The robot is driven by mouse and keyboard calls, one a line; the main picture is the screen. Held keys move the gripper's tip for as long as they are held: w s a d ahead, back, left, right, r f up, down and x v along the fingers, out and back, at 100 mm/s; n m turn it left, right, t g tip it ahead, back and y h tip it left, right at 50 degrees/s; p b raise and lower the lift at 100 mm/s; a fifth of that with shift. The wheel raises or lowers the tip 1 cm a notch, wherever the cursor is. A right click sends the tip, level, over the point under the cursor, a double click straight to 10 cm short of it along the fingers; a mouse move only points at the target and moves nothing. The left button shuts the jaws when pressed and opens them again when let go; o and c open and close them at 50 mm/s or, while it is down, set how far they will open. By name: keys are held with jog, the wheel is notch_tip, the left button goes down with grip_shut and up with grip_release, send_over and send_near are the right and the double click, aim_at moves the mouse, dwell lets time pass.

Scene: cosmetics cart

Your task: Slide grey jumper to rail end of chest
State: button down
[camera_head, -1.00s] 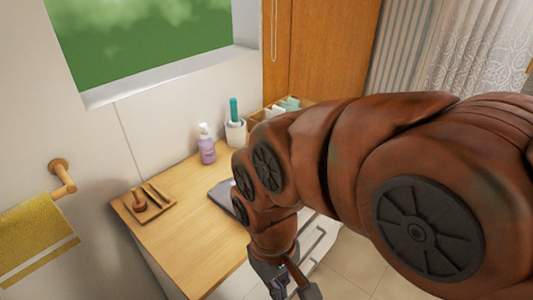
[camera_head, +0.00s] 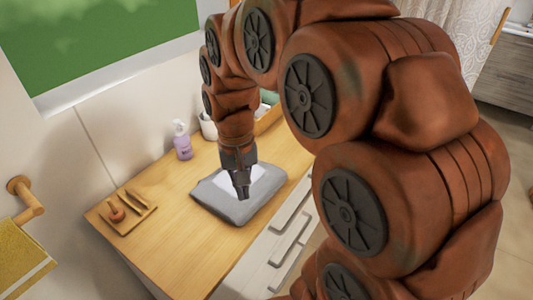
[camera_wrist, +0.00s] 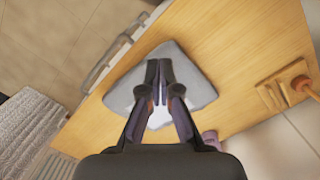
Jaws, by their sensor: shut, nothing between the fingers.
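The grey jumper (camera_head: 235,210) lies folded flat on the wooden top of the chest (camera_head: 170,250), near its drawer-side edge, with a white patch on its upper face. My gripper (camera_head: 243,194) points down at the jumper, over its middle, with its fingers together and nothing between them. In the wrist view the jumper (camera_wrist: 198,88) spreads on both sides of my gripper (camera_wrist: 159,68). I cannot tell whether the fingertips touch the cloth. The rail (camera_head: 24,198) is on the wall at the left, with a yellow towel (camera_head: 22,262) hanging below it.
A small wooden tray (camera_head: 128,222) with wooden items sits on the left part of the chest top. A lilac pump bottle (camera_head: 182,142) and a white cup (camera_head: 208,126) stand along the wall. The wood between the jumper and the tray is bare.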

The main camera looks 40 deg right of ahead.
jog(key=w+d+f+m+t+p, duration=0.15)
jog(key=w+d+m, duration=0.35)
jog(key=w+d, duration=0.6)
jog(key=w+d+f+m, duration=0.2)
jog(key=w+d+m, duration=0.2)
jog(key=w+d, duration=0.65)
jog(key=s+f+p, duration=0.1)
jog(key=f, duration=0.2)
jog(key=d+f+p, duration=0.1)
jog(key=f, duration=0.2)
jog(key=s+d+f+p, duration=0.1)
jog(key=f, duration=0.2)
jog(key=shift+s+d+f, duration=0.2)
jog(key=shift+s+f, duration=0.05)
jog(key=shift+s, duration=0.05)
jog(key=shift+s+a+f+p, duration=0.2)
jog(key=shift+a+p, duration=0.1)
jog(key=shift+a, duration=0.25)
jog(key=shift+s+a+f+p, duration=0.15)
jog(key=shift+a+p, duration=0.15)
jog(key=shift+a, duration=0.25)
jog(key=shift+s+a+p, duration=0.2)
jog(key=shift+a+p, duration=0.1)
jog(key=shift+a, duration=0.45)
jog(key=shift+a+f, duration=0.1)
